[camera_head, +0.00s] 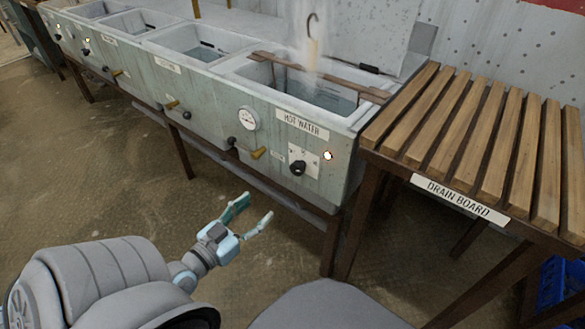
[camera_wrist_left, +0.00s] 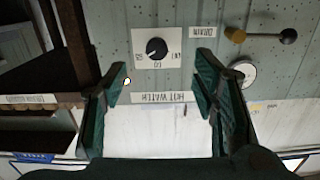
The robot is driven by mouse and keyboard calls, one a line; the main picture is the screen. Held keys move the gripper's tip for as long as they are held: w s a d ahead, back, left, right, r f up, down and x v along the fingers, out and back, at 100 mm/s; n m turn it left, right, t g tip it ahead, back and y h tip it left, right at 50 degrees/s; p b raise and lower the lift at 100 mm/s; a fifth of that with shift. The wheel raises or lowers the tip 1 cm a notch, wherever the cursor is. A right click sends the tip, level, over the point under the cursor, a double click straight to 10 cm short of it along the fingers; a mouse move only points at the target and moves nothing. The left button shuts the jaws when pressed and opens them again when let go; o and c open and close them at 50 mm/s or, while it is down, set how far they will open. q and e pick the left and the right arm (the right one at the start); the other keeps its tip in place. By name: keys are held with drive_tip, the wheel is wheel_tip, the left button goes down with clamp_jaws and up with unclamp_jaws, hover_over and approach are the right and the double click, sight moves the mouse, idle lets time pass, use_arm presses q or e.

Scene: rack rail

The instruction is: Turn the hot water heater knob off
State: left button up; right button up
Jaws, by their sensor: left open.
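The hot water heater knob (camera_head: 298,168) is a black round knob on a pale plate, low on the front panel of the right-hand sink, below the HOT WATER label (camera_head: 302,124). A small light (camera_head: 328,156) glows beside the plate. My left gripper (camera_head: 252,212) is open and empty, in front of and below the panel, apart from the knob. In the left wrist view, which shows the lettering inverted, the knob (camera_wrist_left: 156,48) appears between and beyond the two open fingers (camera_wrist_left: 162,70), with a white pointer mark on it. My right gripper is not seen.
A slatted wooden drain board (camera_head: 470,140) on dark legs stands to the right of the sinks. A brass-ended drain handle (camera_head: 248,151) and a round gauge (camera_head: 248,118) are left of the knob. Steam rises from the water. The floor (camera_head: 110,160) in front is clear.

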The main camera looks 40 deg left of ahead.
sight(295, 171)
use_arm(q)
drive_tip(key=shift+t, duration=0.3)
drive_tip(key=w, duration=0.5)
drive_tip(key=w+r+b, duration=0.1)
drive_tip(key=w, duration=0.8)
drive_tip(key=shift+w+d+r+b, duration=0.1)
drive_tip(key=shift+w+r+b, duration=0.2)
drive_tip(key=shift+w+b, duration=0.05)
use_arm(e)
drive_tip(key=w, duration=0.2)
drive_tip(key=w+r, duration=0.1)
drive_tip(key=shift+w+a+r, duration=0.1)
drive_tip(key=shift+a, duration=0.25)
use_arm(q)
drive_tip(key=c, duration=1.2)
drive_tip(key=shift+o, duration=0.2)
